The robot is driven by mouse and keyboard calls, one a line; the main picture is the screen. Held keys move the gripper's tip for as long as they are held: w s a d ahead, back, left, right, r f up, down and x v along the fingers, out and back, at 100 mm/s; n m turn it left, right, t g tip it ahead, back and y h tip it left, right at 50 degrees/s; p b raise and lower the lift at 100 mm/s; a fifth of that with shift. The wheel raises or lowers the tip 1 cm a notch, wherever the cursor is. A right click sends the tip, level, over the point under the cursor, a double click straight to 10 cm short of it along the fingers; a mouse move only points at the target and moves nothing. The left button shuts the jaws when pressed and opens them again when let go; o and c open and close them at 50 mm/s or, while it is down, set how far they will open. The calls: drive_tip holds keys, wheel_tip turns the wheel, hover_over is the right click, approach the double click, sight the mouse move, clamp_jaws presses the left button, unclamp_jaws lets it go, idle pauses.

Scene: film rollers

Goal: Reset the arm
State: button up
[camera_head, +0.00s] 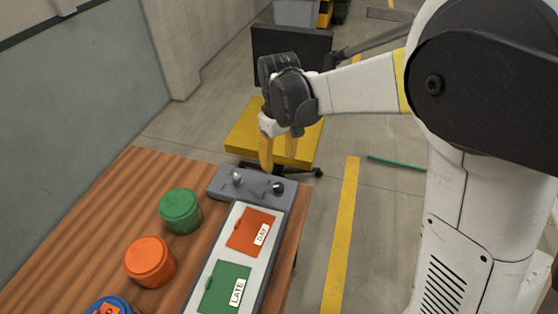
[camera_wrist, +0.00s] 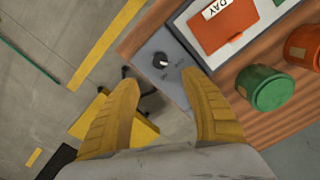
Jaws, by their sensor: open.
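My gripper (camera_head: 278,150) hangs above the far end of the wooden table, over the grey control box (camera_head: 218,183). Its two yellow fingers point down and stand apart, with nothing between them. In the wrist view my gripper (camera_wrist: 163,118) is also open and empty, and the grey box (camera_wrist: 155,45) with a dark knob (camera_wrist: 160,61) lies beyond the fingertips. The fingers appear apart from the box.
A green jar (camera_head: 180,211), an orange jar (camera_head: 150,261) and a blue jar (camera_head: 112,306) stand on the wooden table (camera_head: 95,225). A white panel has an orange DAY flap (camera_head: 248,231) and a green LATE flap (camera_head: 222,288).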

drive_tip(key=s+d+r+m+t, duration=0.3)
drive_tip(key=s+d+r, duration=0.1)
drive_tip(key=s+d, duration=0.3)
drive_tip(key=s+d+r+m+t, duration=0.4)
drive_tip(key=s+d, duration=0.4)
drive_tip(key=s, duration=0.2)
drive_tip(key=shift+s+d+r, duration=0.2)
drive_tip(key=shift+s+r, duration=0.15)
drive_tip(key=shift+r, duration=0.4)
